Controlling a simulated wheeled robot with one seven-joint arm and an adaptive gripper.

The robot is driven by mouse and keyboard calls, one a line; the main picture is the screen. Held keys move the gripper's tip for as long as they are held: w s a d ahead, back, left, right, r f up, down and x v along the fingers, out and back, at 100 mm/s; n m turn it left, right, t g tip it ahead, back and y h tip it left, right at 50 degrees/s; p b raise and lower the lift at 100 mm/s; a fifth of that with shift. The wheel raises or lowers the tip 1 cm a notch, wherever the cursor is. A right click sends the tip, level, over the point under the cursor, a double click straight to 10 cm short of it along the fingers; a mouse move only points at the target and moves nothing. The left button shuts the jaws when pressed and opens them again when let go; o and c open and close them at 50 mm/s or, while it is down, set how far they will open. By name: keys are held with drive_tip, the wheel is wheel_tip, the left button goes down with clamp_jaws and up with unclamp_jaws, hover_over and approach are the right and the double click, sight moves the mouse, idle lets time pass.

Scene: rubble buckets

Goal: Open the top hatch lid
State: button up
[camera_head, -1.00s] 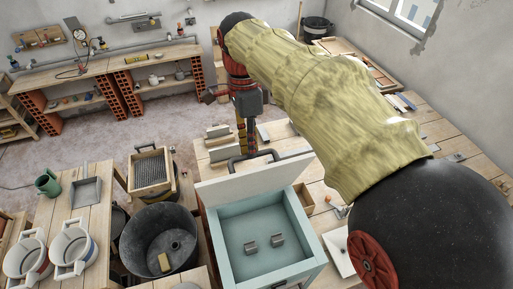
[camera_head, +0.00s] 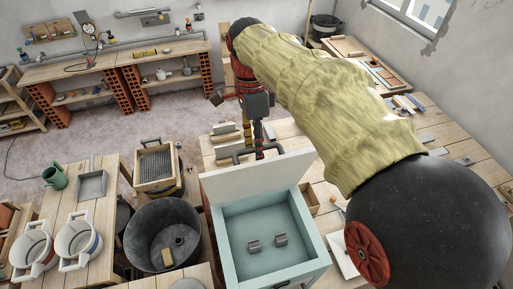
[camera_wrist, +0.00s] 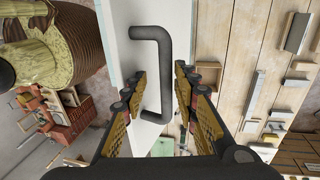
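The pale lid (camera_head: 256,176) of the blue-green box (camera_head: 227,248) stands raised along the box's back edge, so the box is open. The dark bar handle (camera_head: 241,154) is on the lid's far side. In the wrist view, the handle (camera_wrist: 164,38) runs between the two spread fingers of my gripper (camera_wrist: 158,88), with gaps showing on both sides. Two small grey pieces (camera_head: 267,243) sit inside the box.
A black tub (camera_head: 135,240) stands left of the box, with a sieve crate (camera_head: 157,167) behind it. White buckets (camera_head: 80,243) stand on the left table. A plank table (camera_head: 305,140) with loose pieces lies behind and right of the box.

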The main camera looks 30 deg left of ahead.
drive_tip(key=shift+w+a+f, duration=0.15)
drive_tip(key=shift+w+a, duration=0.1)
drive_tip(key=shift+a, duration=0.05)
drive_tip(key=shift+d+r, duration=0.1)
drive_tip(key=shift+r, duration=0.2)
drive_tip(key=v, duration=1.1)
drive_tip(key=shift+a, duration=0.25)
drive_tip(key=shift+w+r, duration=0.1)
